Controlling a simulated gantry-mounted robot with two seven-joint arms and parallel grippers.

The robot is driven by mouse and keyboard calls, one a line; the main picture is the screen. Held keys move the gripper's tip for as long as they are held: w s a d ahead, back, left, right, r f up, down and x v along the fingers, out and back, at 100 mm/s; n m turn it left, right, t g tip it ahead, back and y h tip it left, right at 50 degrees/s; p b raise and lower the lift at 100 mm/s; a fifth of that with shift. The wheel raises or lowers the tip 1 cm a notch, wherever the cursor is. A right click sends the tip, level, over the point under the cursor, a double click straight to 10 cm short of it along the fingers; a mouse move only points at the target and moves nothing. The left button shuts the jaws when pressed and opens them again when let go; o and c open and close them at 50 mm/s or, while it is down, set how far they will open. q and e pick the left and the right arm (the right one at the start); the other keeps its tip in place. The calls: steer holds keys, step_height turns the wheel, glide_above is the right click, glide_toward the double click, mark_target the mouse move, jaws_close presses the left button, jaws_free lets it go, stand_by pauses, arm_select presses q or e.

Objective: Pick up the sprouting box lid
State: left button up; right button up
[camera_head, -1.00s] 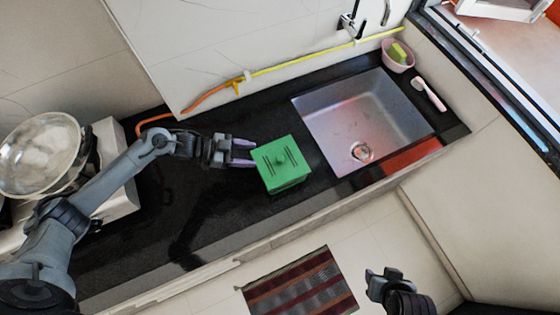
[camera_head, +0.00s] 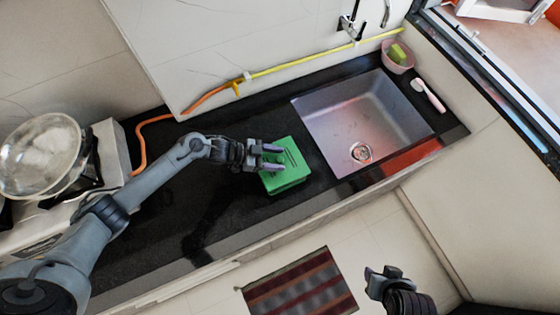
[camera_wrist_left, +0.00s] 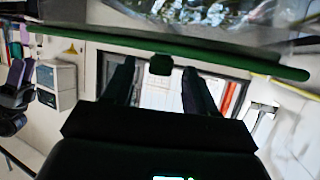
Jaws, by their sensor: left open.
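The green lid (camera_head: 295,158) covers the green sprouting box (camera_head: 288,186) on the black counter, left of the sink. My left gripper (camera_head: 274,158) is over the lid, open, with its fingers on either side of the lid's middle. In the left wrist view the lid (camera_wrist_left: 230,61) shows edge-on as a green strip. Its small knob (camera_wrist_left: 160,65) stands between the tips of my open left gripper (camera_wrist_left: 158,80), apart from both fingers. My right gripper (camera_head: 386,275) is low in the head view, away from the counter; its jaw opening is unclear.
The sink (camera_head: 365,120) lies right of the box. A pink bowl (camera_head: 398,58) and a pink-handled brush (camera_head: 430,95) are at the far right end. A yellow-orange hose (camera_head: 290,67) runs along the back. A glass-lidded pan (camera_head: 40,155) stands left. Counter left of the box is clear.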

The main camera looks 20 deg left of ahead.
arm_select(q)
steer(key=shift+c, duration=0.5)
jaws_close()
